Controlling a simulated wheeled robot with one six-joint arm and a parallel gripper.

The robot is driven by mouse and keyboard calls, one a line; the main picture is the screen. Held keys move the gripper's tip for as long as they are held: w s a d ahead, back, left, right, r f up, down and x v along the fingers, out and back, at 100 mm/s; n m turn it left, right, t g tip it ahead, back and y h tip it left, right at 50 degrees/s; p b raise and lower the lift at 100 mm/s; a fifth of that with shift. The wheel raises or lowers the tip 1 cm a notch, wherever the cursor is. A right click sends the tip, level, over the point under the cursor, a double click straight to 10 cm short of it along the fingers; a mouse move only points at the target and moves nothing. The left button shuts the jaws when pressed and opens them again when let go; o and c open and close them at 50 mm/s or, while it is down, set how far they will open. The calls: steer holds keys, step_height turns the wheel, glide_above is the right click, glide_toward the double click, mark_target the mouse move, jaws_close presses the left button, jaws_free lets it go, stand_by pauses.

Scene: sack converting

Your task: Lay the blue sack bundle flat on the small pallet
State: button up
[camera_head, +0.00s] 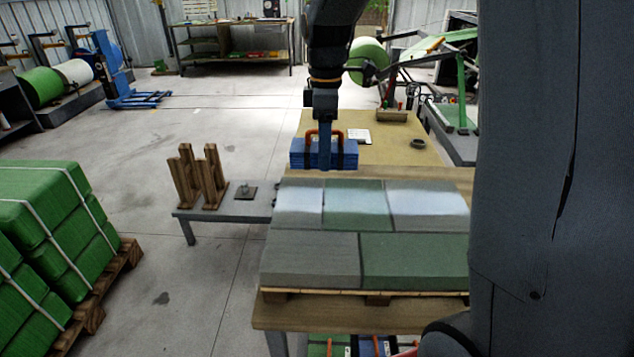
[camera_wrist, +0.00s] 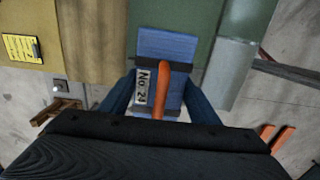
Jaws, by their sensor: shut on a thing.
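The blue sack bundle (camera_head: 297,157) is a flat, strapped stack with an orange handle and a number label, which shows in the wrist view (camera_wrist: 165,44). My gripper (camera_head: 324,150) is shut on it, with a finger on either side of the bundle in the wrist view (camera_wrist: 160,100). The bundle looks level, just beyond the far edge of the pallet load; I cannot tell its height above the table. The small pallet (camera_head: 330,297) lies on the near end of the table, mostly hidden under a layer of grey and green bundles (camera_head: 415,258).
The wooden table (camera_head: 400,155) holds a white paper (camera_head: 359,135), a dark ring (camera_head: 417,144) and a small tray (camera_head: 392,117). A low grey bench (camera_head: 235,208) with wooden uprights (camera_head: 195,178) stands left. Green bales (camera_head: 40,210) on a pallet are farther left, with open floor between.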

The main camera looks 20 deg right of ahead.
mark_target(324, 195)
steer(key=shift+w+f, duration=0.15)
steer(key=shift+f, duration=0.15)
step_height(324, 195, down, 9)
steer(key=p, duration=0.3)
steer(key=shift+f, duration=0.2)
steer(key=o, duration=1.1)
steer(key=shift+f, duration=0.15)
step_height(324, 195, up, 12)
steer(key=b, duration=0.3)
steer(key=shift+r+b, duration=0.2)
steer(key=shift+b, duration=0.15)
